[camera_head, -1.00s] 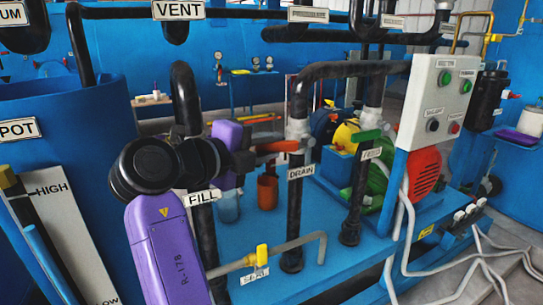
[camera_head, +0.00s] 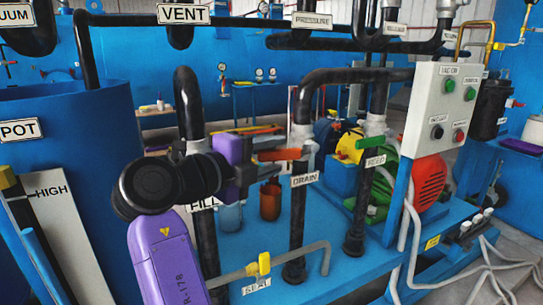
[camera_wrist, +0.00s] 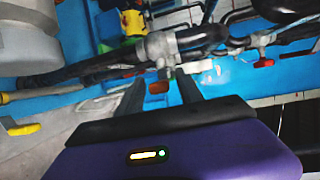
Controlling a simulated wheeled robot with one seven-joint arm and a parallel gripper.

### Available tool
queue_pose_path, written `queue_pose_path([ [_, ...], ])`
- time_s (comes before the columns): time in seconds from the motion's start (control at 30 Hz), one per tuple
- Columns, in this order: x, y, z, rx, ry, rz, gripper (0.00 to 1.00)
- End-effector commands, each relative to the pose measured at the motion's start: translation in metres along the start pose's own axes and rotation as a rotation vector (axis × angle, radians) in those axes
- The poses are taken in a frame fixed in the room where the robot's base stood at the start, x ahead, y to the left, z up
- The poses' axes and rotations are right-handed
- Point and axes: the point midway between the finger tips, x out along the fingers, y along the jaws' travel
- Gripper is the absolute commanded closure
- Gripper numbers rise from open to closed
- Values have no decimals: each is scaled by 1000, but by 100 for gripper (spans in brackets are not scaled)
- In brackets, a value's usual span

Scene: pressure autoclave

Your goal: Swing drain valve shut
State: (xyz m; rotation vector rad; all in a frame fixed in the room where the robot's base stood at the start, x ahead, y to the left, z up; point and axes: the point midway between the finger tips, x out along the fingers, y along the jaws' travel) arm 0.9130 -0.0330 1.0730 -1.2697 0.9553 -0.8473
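The drain valve's orange lever (camera_head: 279,154) sticks out to the left from the grey valve body (camera_head: 303,138) on the black pipe labelled DRAIN (camera_head: 305,179). My gripper (camera_head: 266,157), with its purple body, comes from the left, its dark fingers at the lever's free end. In the wrist view, which is blurred, my two dark fingers (camera_wrist: 160,96) stand apart. The orange lever end (camera_wrist: 158,86) shows in the gap between their tips, below the grey valve body (camera_wrist: 160,48). I cannot tell whether a finger touches it.
The FILL pipe (camera_head: 187,100) stands close behind my wrist. The FEED pipe (camera_head: 361,200) with a green lever (camera_head: 377,143) is to the right. A yellow-handled SEAL valve (camera_head: 264,259) sits low in front. A control box (camera_head: 440,105) stands at right.

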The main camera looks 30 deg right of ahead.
Motion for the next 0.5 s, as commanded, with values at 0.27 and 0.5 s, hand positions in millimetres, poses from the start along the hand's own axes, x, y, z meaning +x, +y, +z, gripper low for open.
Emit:
queue_pose_path([
  [0.27, -5, -1, 0, 1, -2, -2, 56],
  [0.5, -42, -1, 1, 1, -4, -1, 56],
])
